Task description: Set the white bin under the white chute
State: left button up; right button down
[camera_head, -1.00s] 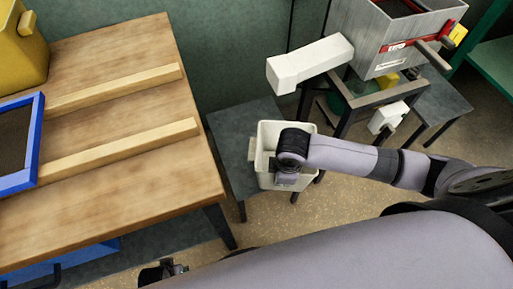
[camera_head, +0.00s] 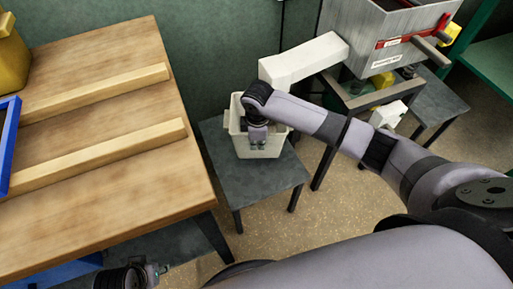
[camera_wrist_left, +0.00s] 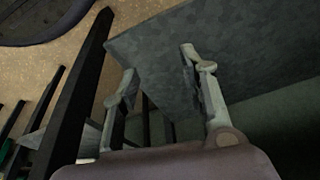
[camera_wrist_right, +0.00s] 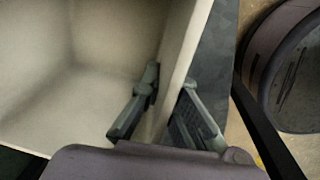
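The white bin (camera_head: 273,146) is upright at the back left of a dark grey stool (camera_head: 262,181); I cannot tell whether it rests fully on it. The white chute (camera_head: 303,60) slopes down left from the metal machine, its lower end just above and behind the bin's rim. My right gripper (camera_head: 258,143) is at the bin's near wall. In the right wrist view its fingers (camera_wrist_right: 168,90) straddle the bin wall (camera_wrist_right: 185,55), one inside and one outside, seemingly closed on it. The bin's inside looks empty. My left gripper (camera_head: 157,272) is low at the front, open and empty, fingers apart (camera_wrist_left: 160,70).
A wooden table (camera_head: 100,150) with two light wooden rails stands left of the stool. The metal hopper machine (camera_head: 380,45) with a red panel stands at the back right. Another grey stool (camera_head: 435,100) and a green shelf (camera_head: 490,70) are further right. The stool's front half is bare.

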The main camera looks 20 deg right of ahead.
aim_at(257, 151)
jog(key=f, duration=0.1)
jog(key=f+b, duration=0.1)
jog(key=f, duration=0.1)
jog(key=shift+w, duration=0.4)
pick_arm(q)
jog(key=v, duration=0.5)
jog(key=shift+w+a+r, duration=0.1)
jog(key=shift+w+r, duration=0.1)
jog(key=shift+r, duration=0.25)
pick_arm(e)
jog(key=shift+f, duration=0.25)
jog(key=c, duration=2.3)
grip_release()
jog(key=shift+f, duration=0.1)
jog(key=o, duration=0.5)
